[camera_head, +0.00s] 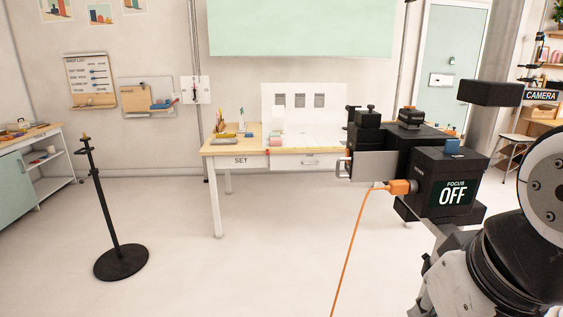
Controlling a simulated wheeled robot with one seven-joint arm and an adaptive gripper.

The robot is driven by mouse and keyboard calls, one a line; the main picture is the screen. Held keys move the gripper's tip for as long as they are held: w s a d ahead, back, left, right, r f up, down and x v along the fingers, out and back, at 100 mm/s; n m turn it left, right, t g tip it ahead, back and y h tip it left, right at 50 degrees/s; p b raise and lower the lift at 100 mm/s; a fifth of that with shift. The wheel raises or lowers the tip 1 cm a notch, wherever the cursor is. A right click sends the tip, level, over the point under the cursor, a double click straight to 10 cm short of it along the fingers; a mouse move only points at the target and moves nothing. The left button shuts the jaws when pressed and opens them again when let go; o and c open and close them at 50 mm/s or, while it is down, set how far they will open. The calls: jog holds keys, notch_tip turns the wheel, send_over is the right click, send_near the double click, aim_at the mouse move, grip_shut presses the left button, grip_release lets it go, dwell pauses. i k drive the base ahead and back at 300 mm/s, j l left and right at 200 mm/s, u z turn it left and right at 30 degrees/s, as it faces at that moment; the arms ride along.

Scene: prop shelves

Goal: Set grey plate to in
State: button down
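A flat grey plate (374,164) stands upright at the left side of a large black camera body (409,143). A pale handle shows at the plate's left end. The plate sticks out to the left of the body. How deep it sits in the body cannot be told. A box at the front of the camera carries a sign (453,193) reading FOCUS OFF. My arm fills the lower right corner, in front of and to the right of the camera. I cannot make out my gripper's fingers, and nothing is seen touching the plate.
An orange plug (400,187) with a hanging orange cable (346,258) sits beside the FOCUS box. A table marked SET (218,154) stands behind. A black stand (120,262) is at left. The floor between (250,278) is clear.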

aim_at(375, 167)
jog(key=i+j+u, duration=0.1)
jog(key=j, duration=0.2)
jog(key=i+j+u, duration=0.1)
jog(key=i+j, duration=0.15)
jog(key=i+j+z, duration=0.3)
jog(key=j, duration=0.2)
